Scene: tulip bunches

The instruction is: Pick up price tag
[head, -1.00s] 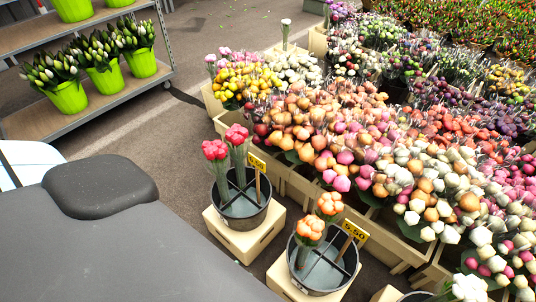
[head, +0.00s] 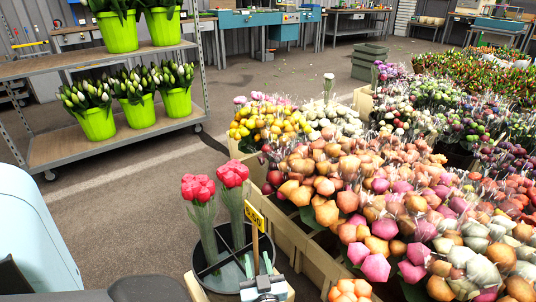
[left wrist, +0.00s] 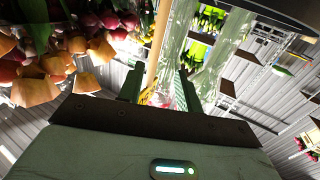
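The yellow price tag (head: 254,218) stands on a thin wooden stick (head: 255,243) in a dark round bucket (head: 206,280). The bucket has dividers and holds two bunches of red tulips (head: 207,222). My left gripper (head: 259,262) is at the bucket's near right side, below the tag. Its two fingers are apart, one on each side of the stick in the picture. In the left wrist view the open fingers (left wrist: 158,90) also have the stick (left wrist: 160,42) between them in the picture; contact cannot be told. My right gripper is out of view.
Wooden crates full of flowers (head: 370,205) fill the right side, close to the bucket. An orange tulip bunch (head: 350,290) shows at the bottom edge. A metal shelf (head: 110,136) with green tulip pots stands at the left. Open floor (head: 130,210) lies between.

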